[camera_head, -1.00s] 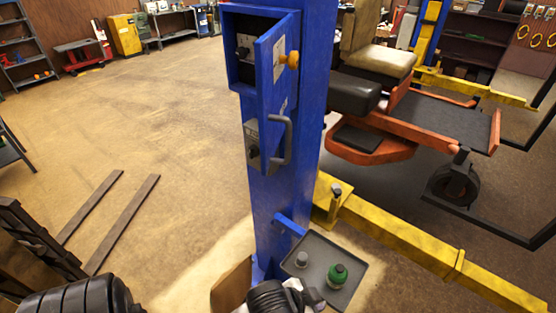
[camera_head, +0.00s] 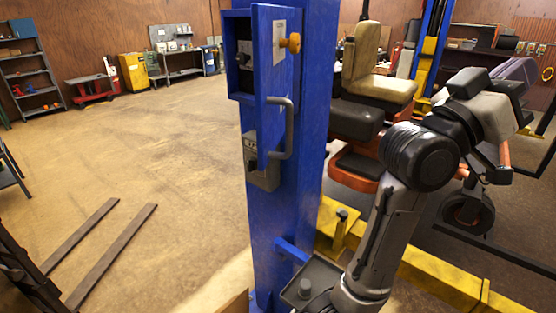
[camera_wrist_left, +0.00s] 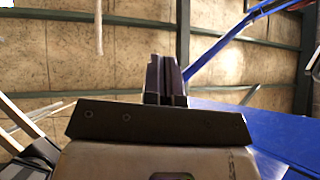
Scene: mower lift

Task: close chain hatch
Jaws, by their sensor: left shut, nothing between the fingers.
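The blue chain hatch (camera_head: 266,62) stands open on the blue lift post (camera_head: 312,120). Its door is swung out from the box opening (camera_head: 238,55), with dark fittings inside. The door carries an orange-yellow knob (camera_head: 291,42) and a pale label. A grey bar handle (camera_head: 288,130) shows just below the knob. My left gripper (camera_wrist_left: 167,75) is shut and empty in the left wrist view, pointing up toward the ceiling, with blue structure at its right. My right gripper is not identifiable.
A grey control box (camera_head: 262,160) sits on the post below the hatch. A small grey tray (camera_head: 305,275) juts out at the post's foot. One of my arms crosses in front of the mower (camera_head: 355,120) and yellow lift beam (camera_head: 440,280). Floor at left is mostly clear.

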